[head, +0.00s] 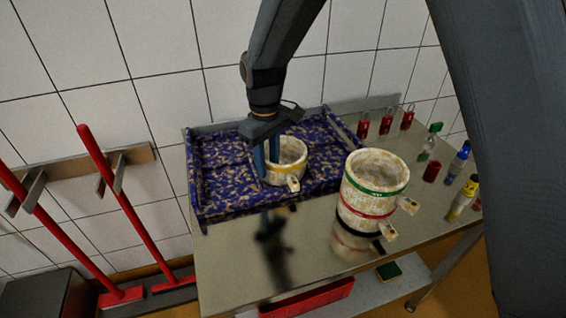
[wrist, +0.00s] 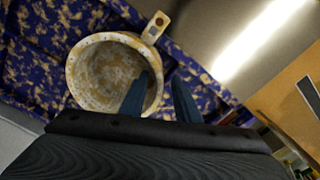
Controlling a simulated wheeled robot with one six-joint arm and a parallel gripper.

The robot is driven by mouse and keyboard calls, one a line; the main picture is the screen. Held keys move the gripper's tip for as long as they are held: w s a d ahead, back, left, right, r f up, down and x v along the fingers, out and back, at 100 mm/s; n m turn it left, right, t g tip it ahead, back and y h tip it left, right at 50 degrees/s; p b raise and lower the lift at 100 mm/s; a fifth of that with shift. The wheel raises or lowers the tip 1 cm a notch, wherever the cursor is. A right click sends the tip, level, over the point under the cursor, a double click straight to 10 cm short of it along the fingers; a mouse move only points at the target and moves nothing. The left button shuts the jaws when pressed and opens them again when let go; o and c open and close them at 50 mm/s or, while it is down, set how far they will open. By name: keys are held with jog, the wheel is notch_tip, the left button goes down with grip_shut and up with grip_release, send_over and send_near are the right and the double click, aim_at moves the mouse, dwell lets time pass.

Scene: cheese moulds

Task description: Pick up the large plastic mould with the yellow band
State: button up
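The large off-white, stained mould with the yellow band (head: 288,152) stands upright in the blue-and-tan patterned tray (head: 199,207), its handle tab towards the front right. It also shows from above in the wrist view (wrist: 95,80), empty inside. My gripper (head: 266,160) points down at the mould's left side in the head view. In the wrist view my gripper (wrist: 160,95) is open, with one blue finger over the mould's opening and the other outside its rim, the wall between them. Whether either finger touches the wall cannot be told.
A stack of moulds with green, red and black bands (head: 368,190) stands on the steel table (head: 235,270) right of the tray. Red padlock-like items (head: 385,122) and several small bottles (head: 458,165) stand further right. A tiled wall is behind. The table's front left is clear.

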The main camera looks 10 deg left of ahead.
jog(key=shift+f, duration=0.55)
grip_shut()
jog(key=shift+r, duration=0.1)
notch_tip(320, 180, up, 10)
jog(key=shift+f+b, duration=0.1)
jog(key=shift+b, duration=1.05)
